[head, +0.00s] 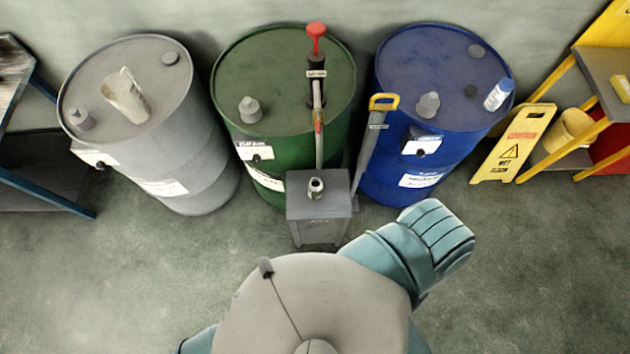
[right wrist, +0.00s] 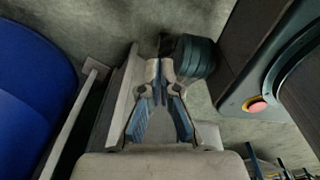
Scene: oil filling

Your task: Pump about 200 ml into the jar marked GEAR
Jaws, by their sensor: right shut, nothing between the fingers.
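The green drum (head: 237,62) stands in the middle of the head view. A hand pump (head: 317,85) with a red knob (head: 316,32) stands on its right side, and its grey tube runs down towards a grey stand (head: 318,226). A small metallic vessel (head: 316,185) sits on the stand below the tube. I cannot read any GEAR mark on it. In the right wrist view my right gripper (right wrist: 163,52) is shut with nothing between its fingers. It is hidden in the head view, where my teal right arm shows low in front of the blue drum. My left gripper is in no view.
A grey drum (head: 197,150) stands left with a pale jug (head: 125,96) on it. A blue drum (head: 402,163) stands right with a small bottle (head: 498,95). A yellow-handled upright (head: 379,120) is beside the stand. A wet-floor sign (head: 512,143) stands further right. Open floor lies in front.

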